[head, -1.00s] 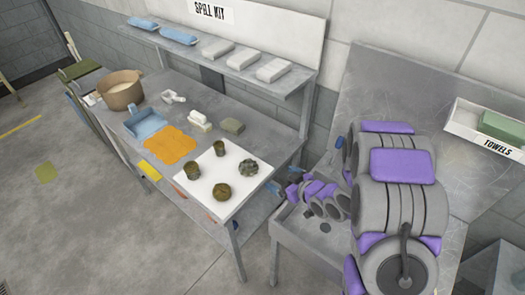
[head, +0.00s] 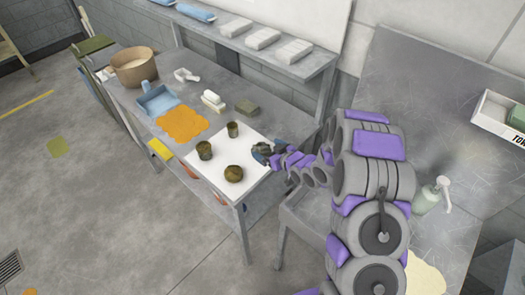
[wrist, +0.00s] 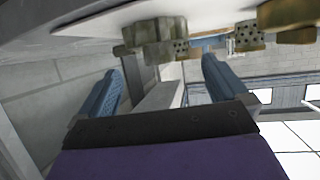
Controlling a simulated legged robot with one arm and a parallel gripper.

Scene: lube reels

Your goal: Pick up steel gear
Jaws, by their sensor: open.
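The steel gear (head: 262,149), dark and toothed, sits at the right side of the white mat (head: 215,182) on the workbench. My gripper (head: 274,155) is beside the gear's right side in the head view and partly covers it. In the wrist view, which looks upside down, my gripper (wrist: 160,70) shows two blue fingers spread apart with nothing held between them. The gear (wrist: 158,36) appears just beyond the fingertips, roughly between them. I cannot tell whether a finger touches it.
Brassy parts (head: 234,174) share the mat, one in the wrist view (wrist: 285,15). An orange cloth (head: 183,122), blue dustpan (head: 158,101) and brown pot (head: 134,66) lie farther left. A shelf (head: 262,55) runs behind. A pump bottle (head: 432,195) stands right on another table.

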